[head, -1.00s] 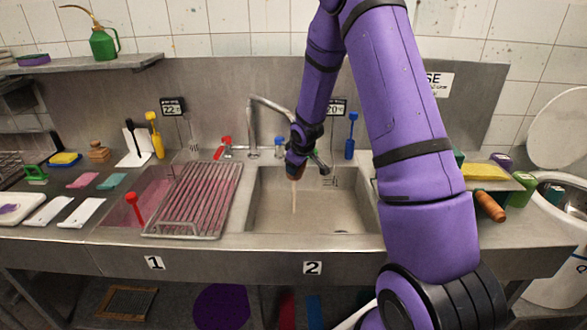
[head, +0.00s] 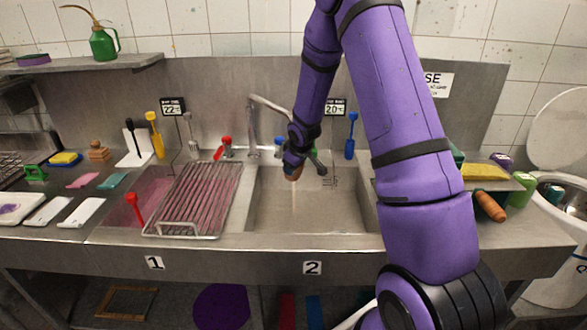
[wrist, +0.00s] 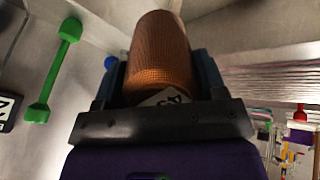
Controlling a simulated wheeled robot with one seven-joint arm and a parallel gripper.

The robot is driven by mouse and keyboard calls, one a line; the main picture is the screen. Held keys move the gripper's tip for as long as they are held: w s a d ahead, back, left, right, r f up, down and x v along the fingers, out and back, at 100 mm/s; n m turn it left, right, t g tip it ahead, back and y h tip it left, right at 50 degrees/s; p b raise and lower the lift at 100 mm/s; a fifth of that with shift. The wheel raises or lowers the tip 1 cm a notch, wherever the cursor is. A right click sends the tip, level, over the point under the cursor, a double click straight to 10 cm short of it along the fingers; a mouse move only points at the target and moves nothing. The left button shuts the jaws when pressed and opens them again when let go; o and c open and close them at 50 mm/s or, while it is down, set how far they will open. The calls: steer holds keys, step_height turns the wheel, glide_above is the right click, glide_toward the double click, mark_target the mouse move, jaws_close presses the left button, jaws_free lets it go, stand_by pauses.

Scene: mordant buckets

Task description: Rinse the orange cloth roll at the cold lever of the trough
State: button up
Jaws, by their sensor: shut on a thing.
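The orange cloth roll (wrist: 157,50) is held between the jaws of my gripper (wrist: 160,85) in the wrist view. It stands out beyond the jaws, and a label patch shows at its base. In the head view the roll (head: 293,175) hangs from my gripper (head: 292,160) over the right basin (head: 335,211) of the trough, marked 2. A thin pale stream falls below the roll. The spout (head: 268,101) reaches toward my wrist, which hides its end. A red lever (head: 226,147) and a blue lever (head: 279,147) stand near the spout's base.
A green-ended bar (head: 319,163) is right of my gripper. Another brown-orange roll (head: 490,206) and a green roll (head: 521,189) lie at the right.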

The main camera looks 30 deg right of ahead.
steer(key=shift+d, duration=0.15)
steer(key=shift+s+d, duration=0.1)
steer(key=shift+d, duration=0.15)
steer(key=shift+a, duration=0.2)
steer(key=shift+a, duration=0.3)
steer(key=shift+d, duration=0.2)
steer(key=shift+d, duration=0.3)
steer(key=shift+a, duration=0.15)
stand_by(0.4)
steer(key=shift+a, duration=0.35)
steer(key=shift+d, duration=0.2)
